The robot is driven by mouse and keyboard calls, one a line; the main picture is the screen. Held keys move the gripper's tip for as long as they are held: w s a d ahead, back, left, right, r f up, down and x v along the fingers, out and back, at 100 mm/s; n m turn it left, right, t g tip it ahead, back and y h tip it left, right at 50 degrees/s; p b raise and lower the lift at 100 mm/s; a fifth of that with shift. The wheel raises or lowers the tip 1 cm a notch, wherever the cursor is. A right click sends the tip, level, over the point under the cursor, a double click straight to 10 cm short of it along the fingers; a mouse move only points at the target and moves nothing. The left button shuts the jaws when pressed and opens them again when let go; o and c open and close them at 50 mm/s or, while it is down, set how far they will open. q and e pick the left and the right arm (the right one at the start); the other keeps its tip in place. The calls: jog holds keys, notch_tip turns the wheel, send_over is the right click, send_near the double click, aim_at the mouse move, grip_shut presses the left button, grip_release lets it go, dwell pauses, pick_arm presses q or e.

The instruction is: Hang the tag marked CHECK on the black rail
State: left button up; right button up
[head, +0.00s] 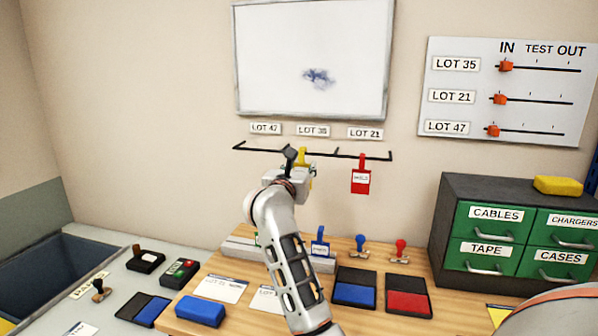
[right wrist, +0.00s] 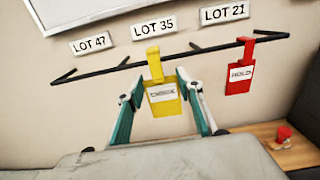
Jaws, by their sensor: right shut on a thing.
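The yellow tag marked CHECK (right wrist: 166,106) is upright between the fingers of my right gripper (right wrist: 158,82), which is shut on it. Its upper hook overlaps the black rail (right wrist: 100,70) below the LOT 35 label; I cannot tell whether it bears on the rail. In the head view, my right gripper (head: 293,168) is at the rail (head: 258,150) and hides most of the yellow tag (head: 303,155). A red tag marked HOLD (right wrist: 239,77) hangs on the rail to the right, under LOT 21. My left gripper is not in view.
A blue tag (head: 320,243) stands in a grey holder (head: 322,262) on the wooden table. Stamps, a blue ink pad (head: 355,288) and a red ink pad (head: 407,295) lie nearby. A green drawer cabinet (head: 440,225) stands at right. The rail under LOT 47 is free.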

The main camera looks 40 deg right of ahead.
jog(key=shift+x, duration=0.8)
jog(key=w+d+f+b, duration=0.1)
jog(key=w+d+b, duration=0.1)
jog(key=d, duration=0.1)
jog(key=shift+w+f, duration=0.3)
jog(key=shift+f, duration=0.1)
jog(key=o, duration=0.9)
